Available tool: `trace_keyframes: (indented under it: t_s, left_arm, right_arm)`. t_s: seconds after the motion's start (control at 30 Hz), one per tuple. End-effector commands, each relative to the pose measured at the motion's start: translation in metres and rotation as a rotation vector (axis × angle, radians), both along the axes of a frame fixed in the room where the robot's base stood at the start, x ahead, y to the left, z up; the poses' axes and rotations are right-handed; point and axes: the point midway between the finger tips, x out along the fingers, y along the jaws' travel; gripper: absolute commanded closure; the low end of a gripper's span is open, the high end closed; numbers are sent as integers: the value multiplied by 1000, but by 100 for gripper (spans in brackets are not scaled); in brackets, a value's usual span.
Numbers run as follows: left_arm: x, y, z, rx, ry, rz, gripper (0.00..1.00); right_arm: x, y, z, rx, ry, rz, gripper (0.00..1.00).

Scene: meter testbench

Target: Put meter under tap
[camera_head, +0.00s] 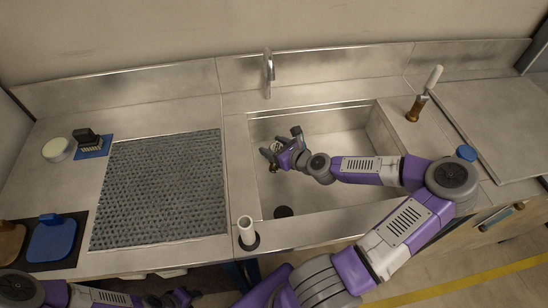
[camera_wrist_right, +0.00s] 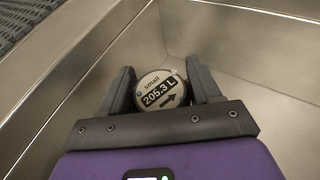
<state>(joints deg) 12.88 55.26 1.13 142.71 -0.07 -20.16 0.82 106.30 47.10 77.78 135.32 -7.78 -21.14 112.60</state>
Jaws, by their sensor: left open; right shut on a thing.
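The meter (camera_wrist_right: 160,92) is a round device with a pale face reading "small 205.3 L" and an arrow. It sits between the two dark fingers of my right gripper (camera_wrist_right: 161,84), which is shut on it. In the head view, my right gripper (camera_head: 273,153) reaches into the left part of the sink, and the meter there is small and mostly hidden by the fingers. The metal tap (camera_head: 268,75) stands behind the sink's back edge, above and apart from my right gripper. My left gripper (camera_head: 183,298) is open at the bottom edge, low in front of the counter.
The steel sink (camera_head: 340,193) has a dark drain (camera_head: 283,211) near its front. A grey ribbed mat (camera_head: 160,190) lies to the left. A white cylinder (camera_head: 246,229) stands at the sink's front left corner, and a white-topped brush (camera_head: 424,95) stands to the right.

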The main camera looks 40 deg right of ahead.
Motion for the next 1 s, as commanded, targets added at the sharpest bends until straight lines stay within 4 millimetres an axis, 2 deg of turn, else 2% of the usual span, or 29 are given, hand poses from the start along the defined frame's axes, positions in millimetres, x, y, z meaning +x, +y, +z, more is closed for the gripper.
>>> trace_keyframes:
  t_s: [0.1, 0.23, 0.6, 0.63, 0.8, 1.0]
  left_arm:
    - [0, 0, -15, 0, 0, 0, 57]
    - [0, 0, -25, 0, 0, 0, 57]
    - [0, 0, -23, 0, 0, 0, 57]
    - [0, 0, -23, 0, 0, 0, 57]
    - [0, 0, -24, 0, 0, 0, 57]
    - [0, 0, -24, 0, 0, 0, 57]
  right_arm:
    - [1, 1, -22, 1, -2, 1, 87]
    - [1, 0, -39, 1, -2, 1, 87]
    - [0, 0, -41, 1, -2, 1, 87]
    - [0, 0, -41, 2, 0, 0, 34]
    - [0, 0, -41, 1, 0, 1, 12]
    - [0, 0, -41, 1, 0, 1, 12]
